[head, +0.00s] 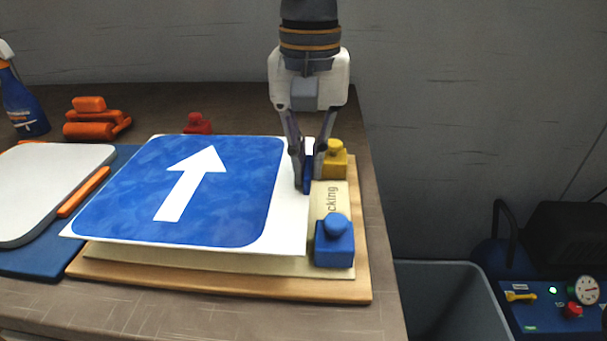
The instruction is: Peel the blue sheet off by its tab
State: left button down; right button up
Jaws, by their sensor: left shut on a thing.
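The blue sheet (245,200) is a blue square with a white arrow and a white margin. It lies over a cream backing (327,198) on a wooden board (215,286), its front edge standing a little above the backing. My left gripper (308,182) comes down from the top at the sheet's right edge. Its fingers are shut on a small dark blue tab (307,172), mostly hidden between them. My right gripper is not in view.
A yellow knobbed block (334,160) and a blue one (335,245) sit on the board's right side. A red knob (197,124) is behind. A white panel (50,185) with an orange tool (84,192) lies left. A grey bin (450,295) stands right of the table.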

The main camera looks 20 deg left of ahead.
pick_arm(q)
jog(key=s+r, duration=0.1)
jog(key=r, duration=0.1)
jog(key=s+a+r, duration=0.1)
jog(key=r, duration=0.1)
jog(key=s+a+r+p, duration=0.1)
jog(key=r, duration=0.1)
jog(key=shift+s+a, duration=0.2)
jog(key=shift+s, duration=0.15)
jog(key=s+a+r+p, duration=0.3)
jog(key=s+a+r, duration=0.1)
jog(key=s+r, duration=0.2)
jog(key=shift+s+a+r+p, duration=0.2)
jog(key=shift+s+a+p, duration=0.15)
jog(key=shift+s, duration=0.35)
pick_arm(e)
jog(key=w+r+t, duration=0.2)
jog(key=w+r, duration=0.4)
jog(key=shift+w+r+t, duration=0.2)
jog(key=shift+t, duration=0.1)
